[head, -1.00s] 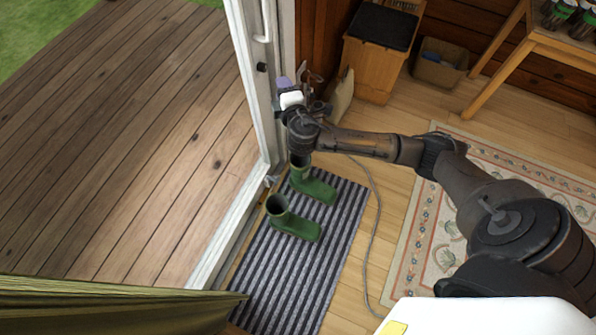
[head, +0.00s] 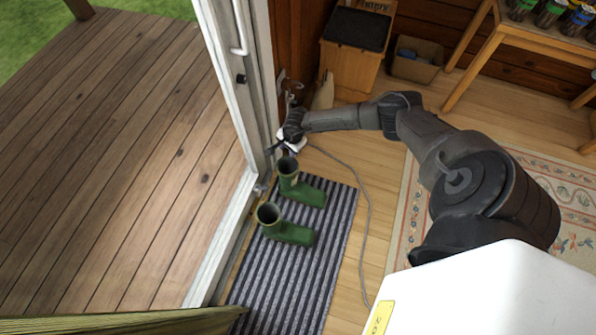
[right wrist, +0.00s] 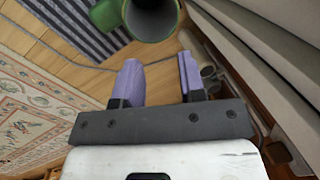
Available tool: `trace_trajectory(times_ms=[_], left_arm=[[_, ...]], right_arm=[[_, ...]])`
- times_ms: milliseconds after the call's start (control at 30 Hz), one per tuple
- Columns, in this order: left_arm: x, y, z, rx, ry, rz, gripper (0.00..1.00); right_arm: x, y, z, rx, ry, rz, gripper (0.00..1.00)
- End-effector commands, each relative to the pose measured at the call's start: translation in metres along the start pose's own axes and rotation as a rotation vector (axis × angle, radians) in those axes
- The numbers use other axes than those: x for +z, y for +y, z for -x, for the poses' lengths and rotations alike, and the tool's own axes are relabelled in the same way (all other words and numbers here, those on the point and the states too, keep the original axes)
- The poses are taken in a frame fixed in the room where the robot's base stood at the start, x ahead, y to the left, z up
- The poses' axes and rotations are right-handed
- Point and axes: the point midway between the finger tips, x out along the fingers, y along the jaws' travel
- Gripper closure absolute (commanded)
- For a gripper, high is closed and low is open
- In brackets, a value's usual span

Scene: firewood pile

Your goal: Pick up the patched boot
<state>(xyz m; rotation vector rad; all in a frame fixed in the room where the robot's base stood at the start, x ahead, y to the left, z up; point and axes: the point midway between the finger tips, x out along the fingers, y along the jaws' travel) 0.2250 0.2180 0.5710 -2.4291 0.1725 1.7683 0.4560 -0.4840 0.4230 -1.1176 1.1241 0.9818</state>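Two green rubber boots stand upright on the striped mat (head: 290,280). The farther boot (head: 308,194) is close to the door frame; the nearer boot (head: 292,233) stands just in front of it. My left gripper is not in view.
The white door frame (head: 232,110) rises left of the boots, with wooden decking (head: 120,150) outside. A thin grey cable (head: 366,215) lies right of the mat. A wooden box (head: 352,62) stands at the back, and a patterned rug (head: 405,215) lies right.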

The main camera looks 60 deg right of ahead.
Motion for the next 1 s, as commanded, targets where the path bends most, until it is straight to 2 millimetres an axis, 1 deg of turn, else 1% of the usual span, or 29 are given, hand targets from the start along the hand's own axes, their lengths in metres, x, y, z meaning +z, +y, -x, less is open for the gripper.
trace_trajectory(times_ms=[33, 100, 200, 267, 367, 600, 700, 833, 1000], left_arm=[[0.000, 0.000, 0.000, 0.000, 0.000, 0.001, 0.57], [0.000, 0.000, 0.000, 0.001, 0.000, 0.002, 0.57], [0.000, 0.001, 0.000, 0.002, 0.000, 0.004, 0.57], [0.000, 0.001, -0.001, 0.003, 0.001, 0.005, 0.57], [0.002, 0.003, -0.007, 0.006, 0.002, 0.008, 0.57], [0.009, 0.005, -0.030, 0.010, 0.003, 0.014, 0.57], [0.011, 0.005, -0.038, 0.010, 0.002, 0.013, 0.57], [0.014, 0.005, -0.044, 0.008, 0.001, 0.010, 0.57], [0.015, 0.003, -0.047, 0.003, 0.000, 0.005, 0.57]], right_arm=[[-0.004, 0.009, 0.000, 0.056, 0.029, 0.061, 0.63], [-0.009, 0.020, 0.002, 0.128, 0.049, 0.137, 0.63], [-0.011, 0.027, 0.003, 0.176, 0.055, 0.222, 0.63], [-0.011, 0.027, 0.001, 0.178, 0.051, 0.253, 0.63], [-0.011, 0.029, -0.009, 0.177, 0.047, 0.280, 0.63], [-0.013, 0.036, -0.052, 0.176, 0.044, 0.284, 0.63], [-0.015, 0.038, -0.066, 0.175, 0.045, 0.283, 0.63], [-0.015, 0.040, -0.077, 0.174, 0.045, 0.283, 0.63], [-0.016, 0.041, -0.082, 0.174, 0.046, 0.283, 0.63]])
